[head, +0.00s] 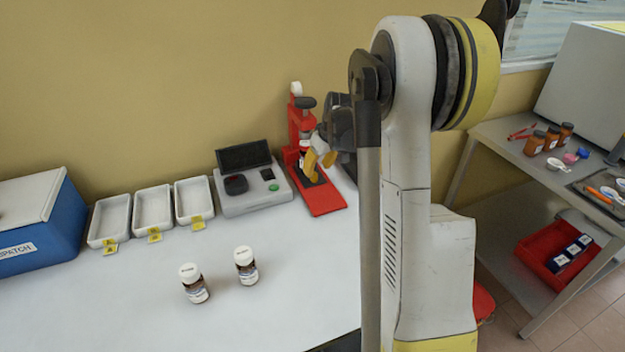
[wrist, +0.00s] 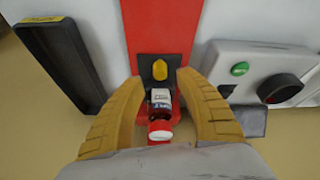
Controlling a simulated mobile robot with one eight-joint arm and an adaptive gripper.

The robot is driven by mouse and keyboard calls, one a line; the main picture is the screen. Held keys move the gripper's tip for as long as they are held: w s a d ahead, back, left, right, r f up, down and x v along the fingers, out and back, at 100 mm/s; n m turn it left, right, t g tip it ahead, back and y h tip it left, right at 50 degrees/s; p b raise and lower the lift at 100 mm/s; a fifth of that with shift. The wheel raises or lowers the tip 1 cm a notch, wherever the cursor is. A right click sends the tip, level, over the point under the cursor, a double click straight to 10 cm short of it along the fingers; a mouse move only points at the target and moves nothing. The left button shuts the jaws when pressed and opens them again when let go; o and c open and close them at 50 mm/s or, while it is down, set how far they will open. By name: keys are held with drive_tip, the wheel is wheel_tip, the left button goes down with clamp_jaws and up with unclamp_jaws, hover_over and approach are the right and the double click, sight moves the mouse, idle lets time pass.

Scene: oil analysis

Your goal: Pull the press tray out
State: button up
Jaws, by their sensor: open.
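The red press (head: 300,120) stands at the back of the white table, its long red base (head: 325,198) reaching forward. In the wrist view the base (wrist: 160,25) runs to the top edge. A dark tray (wrist: 147,62) with a yellow knob (wrist: 159,70) lies on it. A small bottle (wrist: 161,98) with a white-and-blue label and red end is just behind the knob. My gripper (head: 318,164) is over the base at the press; its yellow fingers (wrist: 160,82) are open on either side of tray and bottle. Finger contact cannot be told.
A grey instrument (head: 250,200) with a green button stands close left of the press. Three white trays (head: 152,222), a blue box (head: 40,240) and two bottles (head: 246,266) are further left. A black open tray (wrist: 70,65) lies beside the base.

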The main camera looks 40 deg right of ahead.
sight(315, 174)
drive_tip(key=b+x, duration=0.1)
drive_tip(key=x, duration=0.4)
drive_tip(key=shift+f, duration=0.1)
clamp_jaws()
